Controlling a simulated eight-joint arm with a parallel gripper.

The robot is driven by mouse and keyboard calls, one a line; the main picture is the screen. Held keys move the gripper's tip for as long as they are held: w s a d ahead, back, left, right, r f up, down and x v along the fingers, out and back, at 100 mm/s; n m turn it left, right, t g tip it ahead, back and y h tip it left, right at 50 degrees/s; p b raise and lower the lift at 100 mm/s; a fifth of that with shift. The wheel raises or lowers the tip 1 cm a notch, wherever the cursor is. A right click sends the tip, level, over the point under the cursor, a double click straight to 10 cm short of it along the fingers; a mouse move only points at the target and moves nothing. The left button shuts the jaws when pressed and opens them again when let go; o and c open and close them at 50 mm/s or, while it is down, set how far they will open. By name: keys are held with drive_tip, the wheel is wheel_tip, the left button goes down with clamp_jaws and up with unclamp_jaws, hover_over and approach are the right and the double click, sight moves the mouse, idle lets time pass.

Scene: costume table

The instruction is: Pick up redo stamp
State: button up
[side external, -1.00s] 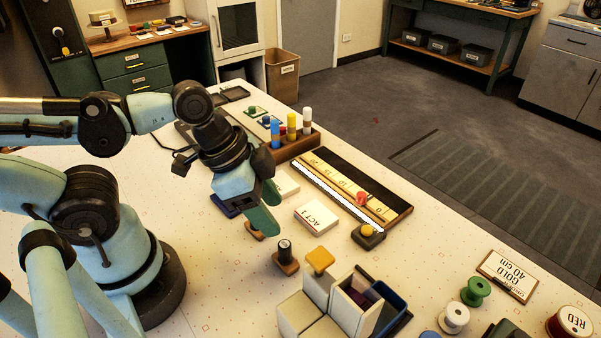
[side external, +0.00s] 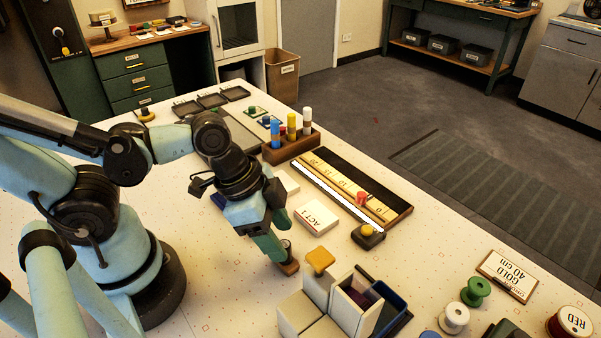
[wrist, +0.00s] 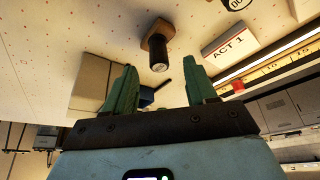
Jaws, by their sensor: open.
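A stamp (side external: 290,268) with a dark cylindrical handle and a wooden base stands on the table. My gripper (side external: 278,250) is right by it in the side view and partly hides it. In the wrist view the stamp (wrist: 158,46) lies beyond the open fingertips, roughly between them. My gripper (wrist: 159,75) has its green fingers apart with nothing between them. No label on this stamp is readable, so I cannot tell whether it is the redo stamp. Another dark object with a white lettered face (wrist: 236,4) is cut off at the top of the wrist view.
The table's left part is fairly clear.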

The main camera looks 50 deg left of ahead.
sight(284, 244)
drive_tip(key=shift+x, duration=1.65)
drive_tip(key=shift+c, duration=0.4)
clamp_jaws()
